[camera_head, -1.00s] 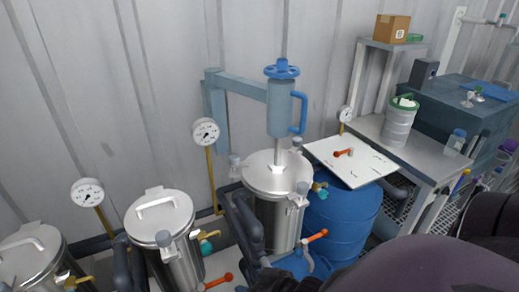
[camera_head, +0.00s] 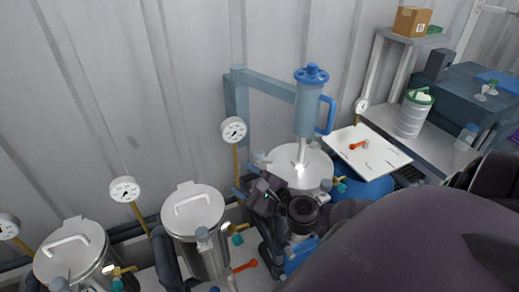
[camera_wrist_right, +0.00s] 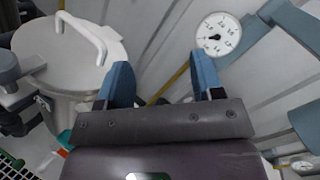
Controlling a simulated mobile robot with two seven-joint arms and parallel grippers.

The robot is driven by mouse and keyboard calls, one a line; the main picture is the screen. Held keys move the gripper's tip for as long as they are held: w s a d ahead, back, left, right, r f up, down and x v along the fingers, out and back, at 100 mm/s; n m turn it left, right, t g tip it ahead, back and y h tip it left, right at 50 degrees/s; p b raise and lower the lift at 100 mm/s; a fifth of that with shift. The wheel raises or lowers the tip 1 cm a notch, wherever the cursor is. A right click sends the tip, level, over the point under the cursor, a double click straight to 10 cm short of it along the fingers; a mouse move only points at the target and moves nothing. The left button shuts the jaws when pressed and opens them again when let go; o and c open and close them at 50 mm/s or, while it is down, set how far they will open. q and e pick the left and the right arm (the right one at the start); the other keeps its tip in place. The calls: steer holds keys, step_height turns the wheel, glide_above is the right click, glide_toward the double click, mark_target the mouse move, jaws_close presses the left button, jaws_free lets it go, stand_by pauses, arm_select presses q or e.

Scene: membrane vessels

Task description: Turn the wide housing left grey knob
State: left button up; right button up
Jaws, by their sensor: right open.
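The wide steel housing (camera_head: 290,160), under the blue handled cylinder, stands right of centre in the head view. A grey knob (camera_head: 260,158) sits at the left edge of its lid; another grey knob (camera_head: 326,185) is at its front right. My right gripper (camera_head: 244,181) is beside the housing's left side, close to the left knob; I cannot tell whether they touch. In the right wrist view its two blue fingers (camera_wrist_right: 162,80) are apart with nothing between them. My left gripper is not in view.
A narrower vessel (camera_head: 192,212) with a handled lid stands left of my right gripper; its lid also shows in the wrist view (camera_wrist_right: 60,62). A pressure gauge (camera_head: 233,130) rises behind on a brass stem. A white board (camera_head: 375,155) lies right of the housing.

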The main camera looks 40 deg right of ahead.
steer(key=w+d+m+g+h, duration=0.1)
steer(key=w+d+m+h, duration=0.15)
steer(key=d+m, duration=0.3)
steer(key=m+g+h+p, duration=0.2)
steer(key=m+g+h, duration=0.2)
steer(key=m, duration=0.4)
glide_toward(260, 154)
steer(key=x, duration=1.1)
steer(key=c, duration=0.9)
